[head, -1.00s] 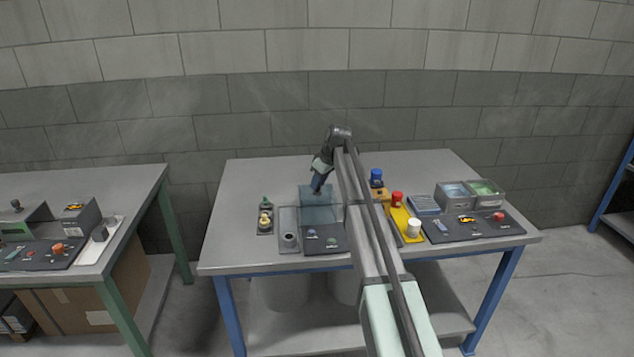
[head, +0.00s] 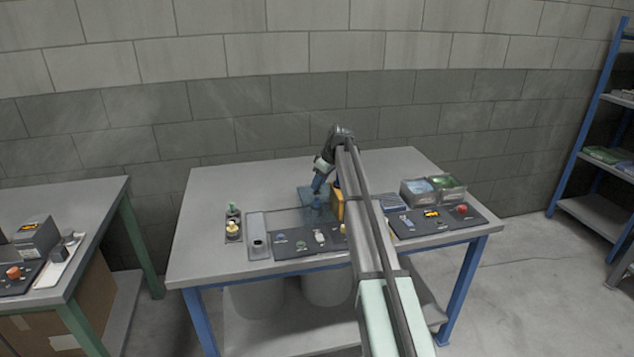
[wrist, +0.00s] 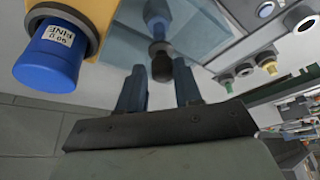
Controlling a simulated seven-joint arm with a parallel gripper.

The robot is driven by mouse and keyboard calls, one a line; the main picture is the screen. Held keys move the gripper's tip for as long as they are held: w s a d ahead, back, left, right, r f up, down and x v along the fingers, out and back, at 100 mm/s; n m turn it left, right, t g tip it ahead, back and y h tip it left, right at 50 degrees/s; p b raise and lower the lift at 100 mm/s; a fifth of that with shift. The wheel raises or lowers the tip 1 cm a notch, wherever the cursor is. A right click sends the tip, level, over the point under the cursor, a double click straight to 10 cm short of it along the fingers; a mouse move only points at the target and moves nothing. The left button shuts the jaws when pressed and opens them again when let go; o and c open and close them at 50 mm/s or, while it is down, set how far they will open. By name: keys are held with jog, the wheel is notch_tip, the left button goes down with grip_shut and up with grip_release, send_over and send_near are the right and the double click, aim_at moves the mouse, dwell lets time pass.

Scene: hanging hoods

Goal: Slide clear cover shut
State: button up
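The clear cover (head: 306,194) is a bluish see-through sheet behind the dark panel (head: 293,240) on the table. It also shows in the wrist view (wrist: 205,40), with a dark round-ended knob (wrist: 161,68) on a blue stem. My gripper (head: 318,186) points down over the cover. In the wrist view my gripper's two blue fingers (wrist: 161,80) are apart, with the knob seen between or just beyond their tips. I cannot tell whether they touch it. The cover's right side is partly hidden.
A yellow block (head: 337,203) stands right of the cover, close to my arm; its blue cap (wrist: 47,55) shows in the wrist view. A grey slotted box (head: 257,222) is left. Clear-sided bins (head: 418,190) stand to the right. The table's back left is bare.

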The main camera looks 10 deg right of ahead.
jog(key=o, duration=0.4)
jog(key=v, duration=1.4)
jog(key=shift+f, duration=0.1)
